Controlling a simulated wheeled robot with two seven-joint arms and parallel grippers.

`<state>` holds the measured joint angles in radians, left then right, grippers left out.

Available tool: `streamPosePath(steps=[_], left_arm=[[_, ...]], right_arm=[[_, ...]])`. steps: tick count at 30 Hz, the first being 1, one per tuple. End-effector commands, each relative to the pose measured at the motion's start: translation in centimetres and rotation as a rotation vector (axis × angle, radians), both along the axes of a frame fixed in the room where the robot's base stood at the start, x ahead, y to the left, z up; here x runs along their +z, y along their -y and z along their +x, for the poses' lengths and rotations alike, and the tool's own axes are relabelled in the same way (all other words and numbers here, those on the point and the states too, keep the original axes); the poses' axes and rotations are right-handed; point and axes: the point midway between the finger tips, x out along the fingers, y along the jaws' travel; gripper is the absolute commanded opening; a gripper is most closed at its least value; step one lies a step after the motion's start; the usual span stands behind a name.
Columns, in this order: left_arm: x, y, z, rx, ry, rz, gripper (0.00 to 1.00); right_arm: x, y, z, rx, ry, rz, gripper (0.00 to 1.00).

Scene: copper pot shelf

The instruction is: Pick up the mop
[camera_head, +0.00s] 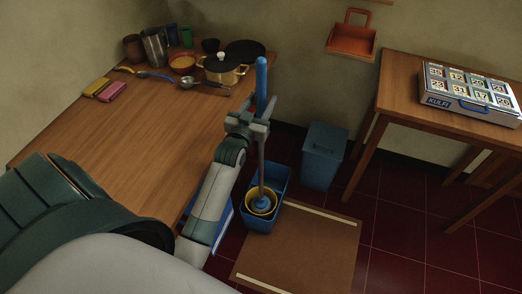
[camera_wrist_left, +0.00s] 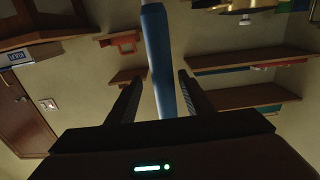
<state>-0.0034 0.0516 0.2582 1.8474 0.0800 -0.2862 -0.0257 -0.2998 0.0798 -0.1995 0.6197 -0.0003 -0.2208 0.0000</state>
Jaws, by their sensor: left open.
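The mop stands upright with its head in a blue bucket (camera_head: 279,183) that has a yellow wringer (camera_head: 262,203) inside. The blue grip of the mop (camera_head: 261,82) points up beside the table's right edge. My left gripper (camera_head: 256,113) is at the lower end of that blue grip. In the left wrist view the blue mop handle (camera_wrist_left: 160,62) runs between the two open fingers of my left gripper (camera_wrist_left: 157,90), with visible gaps on both sides. My right gripper is not in view.
A wooden table (camera_head: 150,120) on the left holds a pot (camera_head: 222,69), mugs and sponges. A blue bin (camera_head: 323,155) stands behind the bucket. A brown mat (camera_head: 300,250) lies in front. A second table (camera_head: 395,95) on the right holds a boxed case (camera_head: 467,92).

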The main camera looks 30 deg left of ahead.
Motion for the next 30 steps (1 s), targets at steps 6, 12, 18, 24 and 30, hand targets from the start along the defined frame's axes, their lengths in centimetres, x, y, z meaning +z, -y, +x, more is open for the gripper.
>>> streamPosePath(steps=[6,12,18,24,30], left_arm=[[0.1,-0.2,0.6,0.0,0.0,0.0,0.46],[0.1,-1.1,2.4,0.0,0.0,0.002,0.46],[-0.1,-1.6,4.4,0.0,0.0,0.001,0.46],[-0.3,-1.7,4.9,0.0,0.0,0.001,0.46],[-0.3,-1.7,4.9,0.0,0.0,0.001,0.46]], right_arm=[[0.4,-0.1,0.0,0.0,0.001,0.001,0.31],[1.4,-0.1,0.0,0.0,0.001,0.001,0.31],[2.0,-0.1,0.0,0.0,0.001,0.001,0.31],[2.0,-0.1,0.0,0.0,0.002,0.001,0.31],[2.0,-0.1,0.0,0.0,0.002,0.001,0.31]])
